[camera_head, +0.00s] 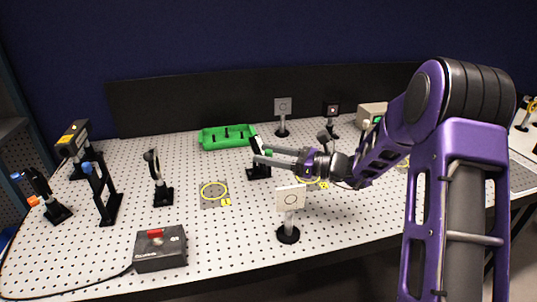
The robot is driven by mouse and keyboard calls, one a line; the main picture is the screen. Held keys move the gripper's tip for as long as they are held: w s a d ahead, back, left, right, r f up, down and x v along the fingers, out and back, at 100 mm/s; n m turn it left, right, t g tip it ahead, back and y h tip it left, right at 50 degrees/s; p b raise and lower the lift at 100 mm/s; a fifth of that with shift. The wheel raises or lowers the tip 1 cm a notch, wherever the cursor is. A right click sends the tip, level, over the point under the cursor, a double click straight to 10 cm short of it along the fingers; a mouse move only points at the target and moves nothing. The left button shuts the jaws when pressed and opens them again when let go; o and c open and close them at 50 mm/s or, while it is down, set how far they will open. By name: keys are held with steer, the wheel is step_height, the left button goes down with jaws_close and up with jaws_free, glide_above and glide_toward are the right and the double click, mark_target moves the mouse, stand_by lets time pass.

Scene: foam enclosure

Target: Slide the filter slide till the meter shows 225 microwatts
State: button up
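My gripper (262,156) reaches left from the purple arm, its two thin fingers at a black post-mounted holder (258,172) near the board's middle. A dark slanted plate (256,143) rises just behind the fingertips; I cannot tell for sure whether it is the filter slide. A small green patch shows by the upper finger. The fingers look slightly apart, but whether they touch or grip anything is too small to tell. A beige box (371,110) with a small green display, likely the meter, stands at the back right, partly behind my arm. Its reading is not legible.
A green tray (227,138) lies behind the holder. Several black post mounts (162,185) stand left. A black box with a red switch (160,250) sits at the front left.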

steer(key=v, duration=1.7)
steer(key=shift+d, duration=0.2)
steer(key=shift+a, duration=0.1)
